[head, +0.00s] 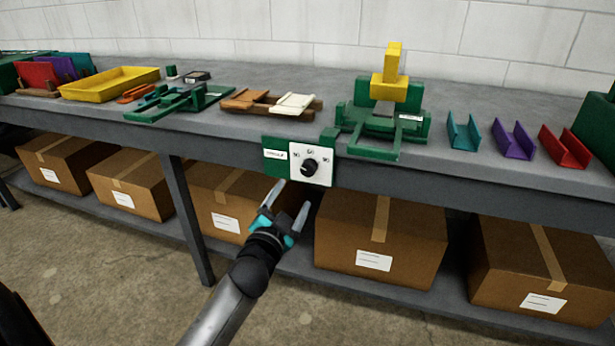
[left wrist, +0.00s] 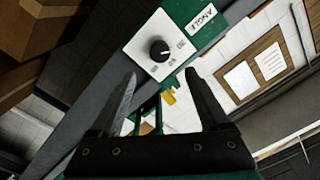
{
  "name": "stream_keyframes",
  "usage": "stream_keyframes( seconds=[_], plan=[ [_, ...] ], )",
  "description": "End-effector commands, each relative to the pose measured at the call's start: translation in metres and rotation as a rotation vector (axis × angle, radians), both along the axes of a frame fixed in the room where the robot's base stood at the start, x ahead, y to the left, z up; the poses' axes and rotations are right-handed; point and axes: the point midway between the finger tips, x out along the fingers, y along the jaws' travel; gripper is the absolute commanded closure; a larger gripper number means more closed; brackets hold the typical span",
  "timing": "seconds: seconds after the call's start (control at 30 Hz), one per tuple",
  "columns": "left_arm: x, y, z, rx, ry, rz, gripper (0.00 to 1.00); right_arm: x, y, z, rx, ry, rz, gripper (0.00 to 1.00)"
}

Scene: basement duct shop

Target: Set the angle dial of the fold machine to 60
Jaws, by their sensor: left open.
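The angle dial is a round black knob (head: 310,167) on a white plate (head: 323,178) at the front edge of the bench. Numbers are printed around it, with 60 at the top; I cannot clearly tell where the knob points. The fold machine (head: 365,133), green with a yellow upright part, stands on the bench just behind. My left gripper (head: 292,195) is open and empty, below and in front of the dial, apart from it. My right gripper is not in view.
The grey bench (head: 460,178) carries a yellow tray (head: 110,84), another green tool (head: 180,103) and teal, purple and red channels (head: 565,148) to the right. Cardboard boxes (head: 380,240) fill the lower shelf. The space in front of the dial is clear.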

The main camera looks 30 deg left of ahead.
Motion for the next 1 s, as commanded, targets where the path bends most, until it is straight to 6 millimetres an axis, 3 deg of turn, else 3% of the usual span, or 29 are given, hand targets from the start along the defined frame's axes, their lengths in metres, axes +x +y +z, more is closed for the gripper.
stream_keyframes(
  seconds=[0.6,1.0],
  plan=[
    [0.086,0.024,-0.001,0.001,0.000,0.001,0.21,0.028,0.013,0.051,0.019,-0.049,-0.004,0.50],
    [0.105,0.028,0.000,0.000,0.001,0.001,0.21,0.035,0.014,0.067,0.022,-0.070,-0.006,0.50]
  ],
)
